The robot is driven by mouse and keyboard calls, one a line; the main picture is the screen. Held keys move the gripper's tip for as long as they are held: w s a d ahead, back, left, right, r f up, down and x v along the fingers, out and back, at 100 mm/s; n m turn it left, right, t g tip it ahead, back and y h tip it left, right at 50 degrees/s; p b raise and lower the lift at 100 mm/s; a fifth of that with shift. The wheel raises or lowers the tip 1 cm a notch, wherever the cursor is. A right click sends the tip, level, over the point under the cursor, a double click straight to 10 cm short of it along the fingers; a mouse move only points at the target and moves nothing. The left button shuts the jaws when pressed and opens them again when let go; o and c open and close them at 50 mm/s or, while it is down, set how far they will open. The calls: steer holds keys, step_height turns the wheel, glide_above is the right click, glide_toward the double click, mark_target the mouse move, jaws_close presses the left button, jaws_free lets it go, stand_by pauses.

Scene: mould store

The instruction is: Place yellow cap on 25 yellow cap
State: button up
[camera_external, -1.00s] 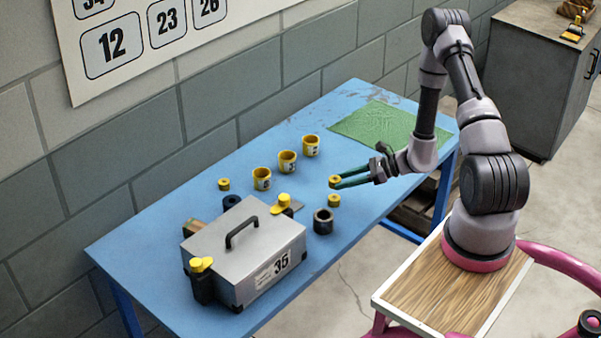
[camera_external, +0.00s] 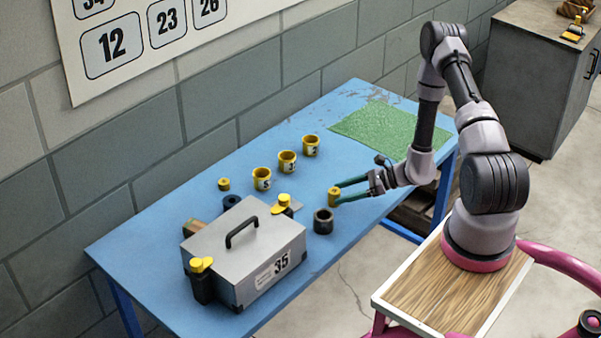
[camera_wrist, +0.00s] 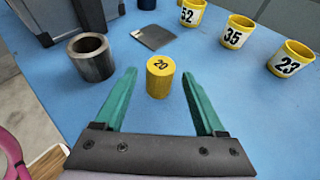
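A yellow cap (camera_wrist: 160,66) marked 20 on top stands upright between my fingertips in the wrist view. In the external view, the yellow cap (camera_external: 334,191) is part of a short, upright yellow stack on the blue table. The lower cap's number is hidden. My gripper (camera_external: 345,191) is low beside the stack. In the wrist view, my gripper (camera_wrist: 158,75) is open, with a gap on each side of the stack. Another small yellow cap (camera_external: 223,184) sits apart near the wall.
Yellow cups marked 52 (camera_wrist: 192,12), 35 (camera_wrist: 237,32) and 23 (camera_wrist: 289,59) stand beyond. A grey case (camera_external: 245,252) marked 35 and a green mat (camera_external: 375,125) flank the area.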

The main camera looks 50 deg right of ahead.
steer(key=shift+r, duration=0.2)
steer(key=v, duration=1.2)
steer(key=a+r+n+g, duration=0.4)
steer(key=a+r+n, duration=0.3)
steer(key=r, duration=0.5)
steer(key=a+r+n+g, duration=0.4)
steer(key=a+r+n, duration=0.3)
steer(key=r, duration=0.5)
steer(key=s+a+r+n+t+h, duration=0.2)
steer(key=s+r+n, duration=0.3)
steer(key=r, duration=0.4)
steer(key=s+a+r+n+t+h, duration=0.2)
steer(key=s+a+r+n+h, duration=0.2)
steer(key=s+r, duration=0.3)
step_height(320, 180, up, 3)
steer(key=shift+s+a+r+n+t+h, duration=0.1)
steer(key=shift+s+a+n+t+h, duration=0.25)
steer(key=shift+a+n, duration=0.15)
